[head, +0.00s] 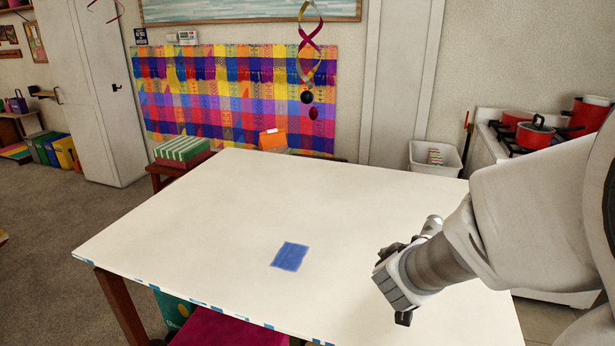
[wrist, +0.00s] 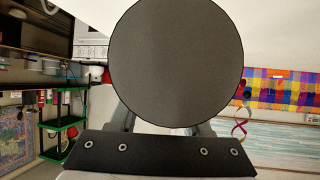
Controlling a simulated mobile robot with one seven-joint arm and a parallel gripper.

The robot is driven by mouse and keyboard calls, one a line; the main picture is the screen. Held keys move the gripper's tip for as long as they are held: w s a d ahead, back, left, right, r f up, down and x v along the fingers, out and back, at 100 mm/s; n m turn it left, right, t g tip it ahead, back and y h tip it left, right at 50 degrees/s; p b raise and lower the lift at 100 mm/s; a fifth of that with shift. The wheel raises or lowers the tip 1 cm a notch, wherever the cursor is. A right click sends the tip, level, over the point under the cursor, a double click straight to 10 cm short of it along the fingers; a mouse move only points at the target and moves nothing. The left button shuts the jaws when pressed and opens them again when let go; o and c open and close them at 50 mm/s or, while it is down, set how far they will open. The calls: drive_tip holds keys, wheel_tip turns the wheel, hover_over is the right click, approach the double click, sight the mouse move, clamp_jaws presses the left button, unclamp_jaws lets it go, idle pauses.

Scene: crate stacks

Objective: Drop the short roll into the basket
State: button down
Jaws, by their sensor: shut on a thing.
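In the wrist view a large round dark-grey face (wrist: 176,62) fills the space between the fingers of my gripper (wrist: 166,125). It looks like the end of the short roll, and my gripper is shut on it. In the head view my gripper (head: 393,283) is over the right part of the white table; the roll cannot be made out there. A white bin (head: 423,167), the likely basket, stands beyond the table's far right corner. A small striped thing shows inside it. My gripper is well apart from the bin, on the near side.
The white table (head: 190,225) is bare except for a flat blue patch (head: 290,257). A stove (head: 490,146) with red pots stands to the right of the bin. A striped box (head: 182,150) and an orange box (head: 272,139) are beyond the table's far edge. Twisted ribbons hang behind.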

drive_tip(key=w+a+f, duration=0.1)
drive_tip(key=w+f, duration=0.1)
drive_tip(key=w+a+f+p, duration=0.1)
drive_tip(key=w+a+f, duration=0.1)
drive_tip(key=w, duration=0.1)
drive_tip(key=w+a+f, duration=0.2)
drive_tip(key=w, duration=0.1)
drive_tip(key=shift+w+a+p, duration=0.15)
drive_tip(key=shift+a+p, duration=0.05)
drive_tip(key=shift+p, duration=0.1)
drive_tip(key=shift+f, duration=1.9)
drive_tip(key=shift+f+b, duration=0.25)
drive_tip(key=shift+b, duration=0.15)
drive_tip(key=shift+c, duration=1.8)
unclamp_jaws()
drive_tip(key=shift+r+p, duration=0.2)
drive_tip(key=shift+p, duration=0.15)
